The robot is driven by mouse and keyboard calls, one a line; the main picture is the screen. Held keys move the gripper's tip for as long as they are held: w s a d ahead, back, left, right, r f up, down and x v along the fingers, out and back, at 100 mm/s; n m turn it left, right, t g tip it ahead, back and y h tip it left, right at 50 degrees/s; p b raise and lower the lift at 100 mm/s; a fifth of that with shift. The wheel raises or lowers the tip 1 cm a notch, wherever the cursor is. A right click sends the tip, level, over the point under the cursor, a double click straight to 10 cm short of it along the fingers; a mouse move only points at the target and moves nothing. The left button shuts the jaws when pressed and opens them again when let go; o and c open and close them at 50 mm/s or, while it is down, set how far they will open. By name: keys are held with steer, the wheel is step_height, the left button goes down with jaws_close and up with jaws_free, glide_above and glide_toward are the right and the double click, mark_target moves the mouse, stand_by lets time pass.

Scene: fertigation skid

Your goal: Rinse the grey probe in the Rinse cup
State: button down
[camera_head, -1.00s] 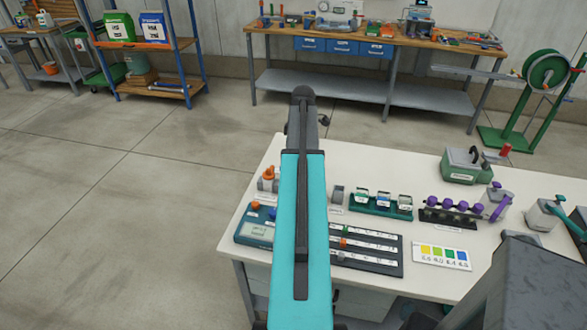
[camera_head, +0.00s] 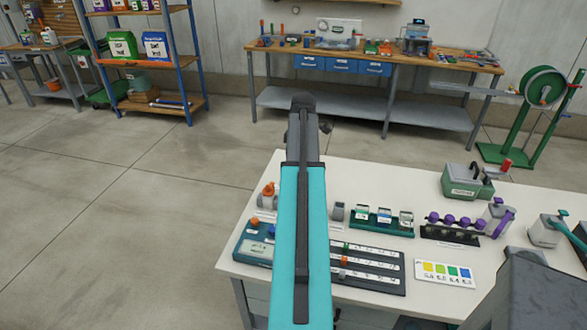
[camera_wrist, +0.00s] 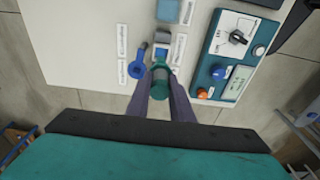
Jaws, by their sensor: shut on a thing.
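In the wrist view my gripper (camera_wrist: 161,86) is shut around a short teal-green cylinder (camera_wrist: 159,81), above the white table. In the head view my arm hides the gripper.
A teal meter (camera_wrist: 232,55) with knob and display lies right of the fingers. On the table (camera_head: 345,170) stand an orange-capped holder (camera_head: 268,195), a small grey cup (camera_head: 339,211), a green rack of jars (camera_head: 384,228) and purple-handled pieces (camera_head: 455,222). The concrete floor at left is clear.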

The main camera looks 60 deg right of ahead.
steer(key=w+a+m+b, duration=0.1)
steer(key=w+a, duration=0.5)
steer(key=a, duration=0.3)
steer(key=w+a+f, duration=0.1)
steer(key=w+a, duration=0.6)
steer(key=a, duration=0.2)
steer(key=w+a+m+b, duration=0.1)
steer(key=w+a, duration=0.5)
steer(key=a, duration=0.4)
steer(key=w+a+f+m+b, duration=0.1)
steer(key=w+a+b, duration=0.1)
steer(key=a, duration=2.8)
steer(key=shift+w+a+f+m, duration=0.2)
steer(key=shift+w+a+m, duration=0.1)
steer(key=shift+w, duration=0.15)
